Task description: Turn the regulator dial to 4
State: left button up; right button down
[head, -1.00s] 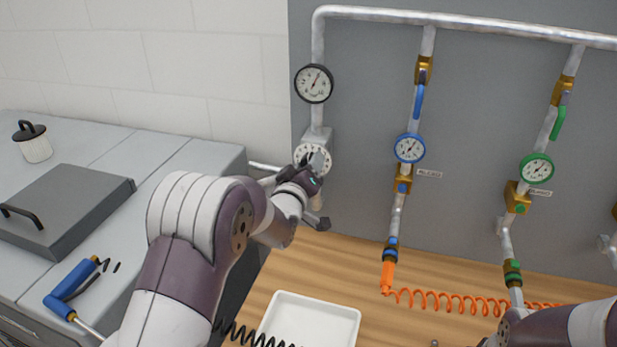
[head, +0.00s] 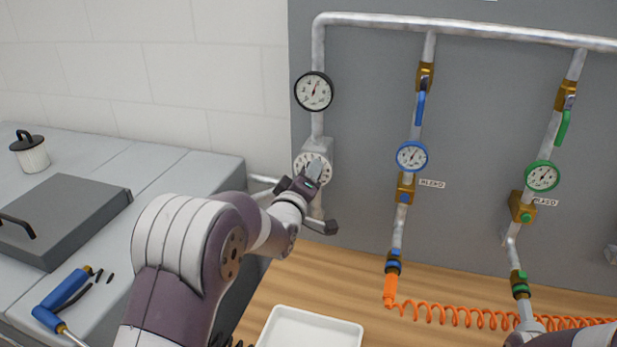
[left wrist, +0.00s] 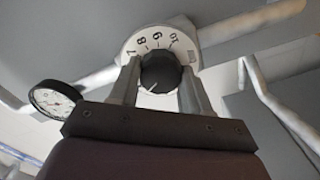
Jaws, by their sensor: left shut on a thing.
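The regulator dial is a white numbered plate (head: 303,165) on a grey block at the lower end of the left pipe. In the head view the left gripper (head: 312,178) covers part of the dial. The knob's white pointer mark is at its lower left; the number it faces is hidden.
A black-rimmed gauge (head: 314,91) is above the dial. Blue (head: 411,156) and green (head: 542,176) gauges hang on pipes to the right. A white tray (head: 345,325) lies on the wooden bench. A grey lidded box (head: 75,205) stands left.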

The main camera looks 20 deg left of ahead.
pick_arm(q)
jog(key=o, duration=1.1)
jog(key=shift+c, duration=0.2)
jog(key=shift+a, duration=0.1)
jog(key=shift+s, duration=0.15)
pick_arm(e)
jog(key=shift+f, duration=0.1)
notch_tip(320, 180, down, 3)
jog(key=b, duration=0.3)
jog(key=shift+f, duration=0.2)
pick_arm(q)
jog(key=s, duration=1.2)
jog(key=shift+s+a, duration=0.2)
jog(key=shift+s, duration=0.05)
